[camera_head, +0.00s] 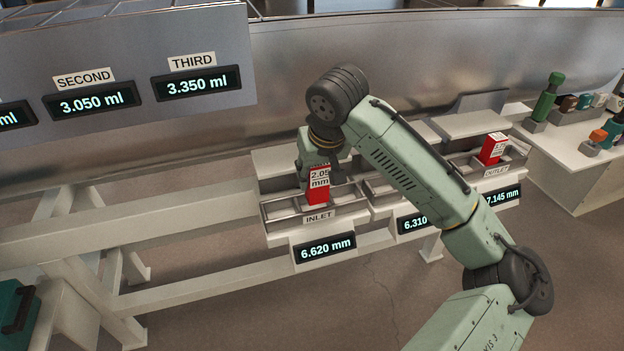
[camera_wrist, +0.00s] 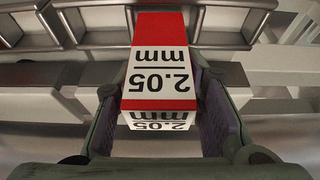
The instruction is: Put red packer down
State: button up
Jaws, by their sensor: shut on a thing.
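The red packer (camera_head: 318,184) is a red block with a white label reading 2.05 mm. In the head view it is at the tray marked INLET (camera_head: 284,226). My gripper (camera_head: 322,172) is above that tray with the packer between its fingers. In the wrist view the packer (camera_wrist: 160,70) is between the two fingers of my gripper (camera_wrist: 163,130), its label upside down. I cannot tell whether the packer's underside touches the tray. A second red packer (camera_head: 493,148) stands at the OUTLET tray on the right.
The INLET display (camera_head: 323,248) reads 6.620 mm, below the tray. A grey panel (camera_head: 130,60) with ml displays hangs at the upper left. A white table (camera_head: 565,155) at the right holds a green bottle-like object (camera_head: 547,98) and several small items. A large metal tank wall runs behind.

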aim_at(312, 185)
jog(key=shift+w+a, duration=0.3)
jog(key=shift+a, duration=0.05)
jog(key=shift+w+f, duration=0.1)
jog(key=shift+f, duration=1.7)
jog(key=shift+f, duration=0.1)
jog(key=shift+f, duration=0.1)
jog(key=o, duration=1.2)
